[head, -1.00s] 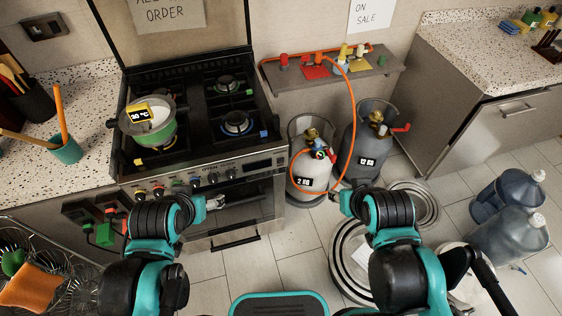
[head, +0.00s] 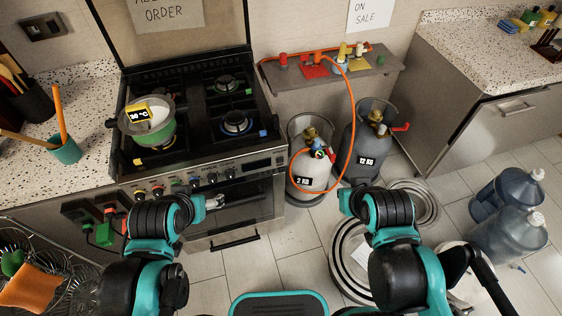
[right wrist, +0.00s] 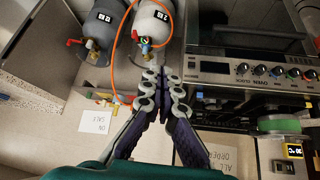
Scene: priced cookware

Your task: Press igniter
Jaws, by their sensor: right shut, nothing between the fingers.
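The gas stove (head: 205,130) stands at the left in the head view. Its front panel carries a row of coloured knobs (head: 212,178) and a dark display; they also show in the right wrist view (right wrist: 259,70). I cannot pick out the igniter for certain. A green pot (head: 158,134) with a temperature label sits on the left side. My left gripper (head: 214,202) is in front of the oven, below the knobs; its opening is unclear. My right gripper (right wrist: 163,76) is shut and empty, apart from the panel.
Two gas cylinders, a light one (head: 310,172) and a grey one (head: 362,150), stand right of the stove. An orange hose (head: 352,120) loops from the shelf (head: 372,74) to the light cylinder. Water jugs (head: 508,235) stand on the floor at right.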

